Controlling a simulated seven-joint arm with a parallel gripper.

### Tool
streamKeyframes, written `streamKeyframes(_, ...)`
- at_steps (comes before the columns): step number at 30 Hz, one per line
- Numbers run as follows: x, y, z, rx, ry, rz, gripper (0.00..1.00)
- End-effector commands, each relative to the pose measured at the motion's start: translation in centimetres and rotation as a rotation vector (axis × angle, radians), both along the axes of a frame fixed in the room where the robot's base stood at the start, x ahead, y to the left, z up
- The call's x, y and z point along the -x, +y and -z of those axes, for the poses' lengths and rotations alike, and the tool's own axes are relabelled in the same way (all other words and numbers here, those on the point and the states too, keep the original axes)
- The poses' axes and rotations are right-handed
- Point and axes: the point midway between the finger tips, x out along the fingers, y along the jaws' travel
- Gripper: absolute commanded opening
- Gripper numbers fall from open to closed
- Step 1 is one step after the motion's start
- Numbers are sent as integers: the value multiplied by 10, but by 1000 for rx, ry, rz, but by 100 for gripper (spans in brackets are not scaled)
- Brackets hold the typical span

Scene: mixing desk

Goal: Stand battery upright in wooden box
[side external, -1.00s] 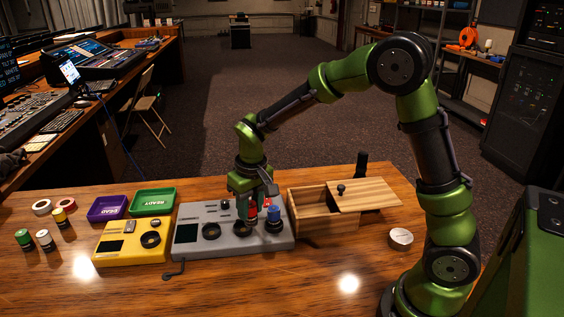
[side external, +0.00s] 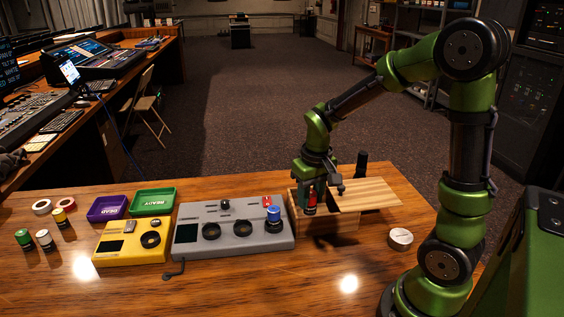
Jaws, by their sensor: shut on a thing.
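My gripper (side external: 311,192) points down over the open left part of the wooden box (side external: 335,223). It is shut on a red battery (side external: 311,202) with a dark lower end, held upright. The battery's lower end is at the box opening; I cannot tell whether it touches the box floor. The box's light wooden lid (side external: 372,195) is slid to the right and covers the right part. A dark knob (side external: 341,190) sits near the lid's left end.
A grey device (side external: 235,238) with a blue-topped battery (side external: 273,214) stands just left of the box. A yellow device (side external: 133,243), purple tray (side external: 108,209) and green tray (side external: 153,201) are further left. Several batteries (side external: 45,239) stand at far left. A round tin (side external: 401,237) lies right.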

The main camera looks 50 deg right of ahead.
Motion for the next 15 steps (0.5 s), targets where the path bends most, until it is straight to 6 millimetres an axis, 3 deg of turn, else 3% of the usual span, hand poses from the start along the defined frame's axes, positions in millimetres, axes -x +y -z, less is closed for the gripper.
streamKeyframes(1, -5, -23, -2, -2, -1, 19, 0)
streamKeyframes(3, -11, -48, -5, -2, -3, 5, 0)
streamKeyframes(6, -18, -72, -10, -3, -10, -43, 0)
streamKeyframes(12, -28, -78, -19, 1, -22, -170, 0)
streamKeyframes(15, -27, -77, -11, 0, -17, -203, 0)
